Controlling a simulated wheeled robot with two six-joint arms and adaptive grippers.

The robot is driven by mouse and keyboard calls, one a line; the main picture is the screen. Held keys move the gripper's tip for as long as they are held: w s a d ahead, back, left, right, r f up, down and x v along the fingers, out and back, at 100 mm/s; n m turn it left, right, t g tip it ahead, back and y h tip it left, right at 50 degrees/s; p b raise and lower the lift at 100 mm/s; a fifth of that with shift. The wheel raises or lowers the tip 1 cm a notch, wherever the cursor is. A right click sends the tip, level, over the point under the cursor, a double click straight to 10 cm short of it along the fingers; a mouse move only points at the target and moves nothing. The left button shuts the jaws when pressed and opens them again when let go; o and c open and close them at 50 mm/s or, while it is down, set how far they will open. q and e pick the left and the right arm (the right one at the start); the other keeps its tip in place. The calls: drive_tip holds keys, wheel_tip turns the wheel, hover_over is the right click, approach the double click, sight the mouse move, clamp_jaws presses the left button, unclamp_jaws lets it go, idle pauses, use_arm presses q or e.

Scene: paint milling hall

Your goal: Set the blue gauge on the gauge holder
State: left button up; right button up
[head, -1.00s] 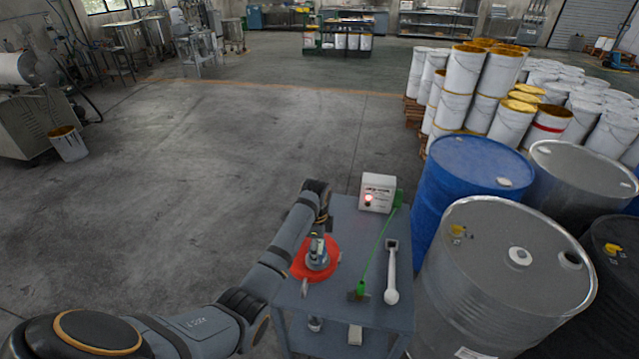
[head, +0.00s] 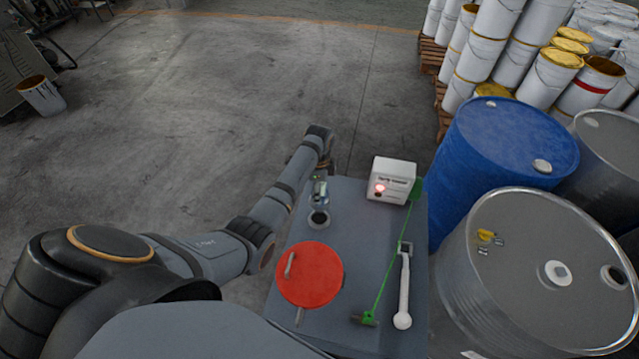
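My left arm reaches in from the left to the far left edge of the small grey table (head: 355,235). Its gripper (head: 326,174) is small and partly hidden by the arm, so I cannot tell whether it is open or shut. A silver, slightly bluish cylinder (head: 320,194) is just below the gripper in the picture. A short round grey piece with a dark opening (head: 318,219) shows directly under the cylinder; I cannot tell whether they touch. I cannot make out for sure which of these is the blue gauge or the gauge holder. My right gripper is not in view.
A red disc (head: 318,276) with a small pin lies at the table's near left. A white box with a red lamp (head: 393,178) stands at the back. A green rod (head: 387,275) and a white long-handled tool (head: 403,295) lie right.

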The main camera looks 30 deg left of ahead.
use_arm(q)
drive_tip(key=shift+f, duration=0.5)
drive_tip(key=shift+s+f, duration=0.1)
drive_tip(key=shift+f, duration=0.1)
drive_tip(key=shift+d+f, duration=0.1)
drive_tip(key=shift+d, duration=0.05)
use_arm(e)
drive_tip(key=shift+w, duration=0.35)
use_arm(q)
drive_tip(key=shift+f, duration=0.1)
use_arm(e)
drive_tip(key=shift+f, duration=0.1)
use_arm(q)
drive_tip(key=shift+f+b, duration=0.55)
drive_tip(key=shift+b, duration=0.1)
wheel_tip(320, 180, down, 4)
drive_tip(key=b, duration=0.4)
drive_tip(key=shift+r, duration=0.25)
drive_tip(key=shift+f+b, duration=0.35)
drive_tip(key=shift+f, duration=0.05)
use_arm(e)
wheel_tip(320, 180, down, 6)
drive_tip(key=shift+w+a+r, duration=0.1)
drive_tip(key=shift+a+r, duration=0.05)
use_arm(q)
drive_tip(key=shift+r, duration=0.15)
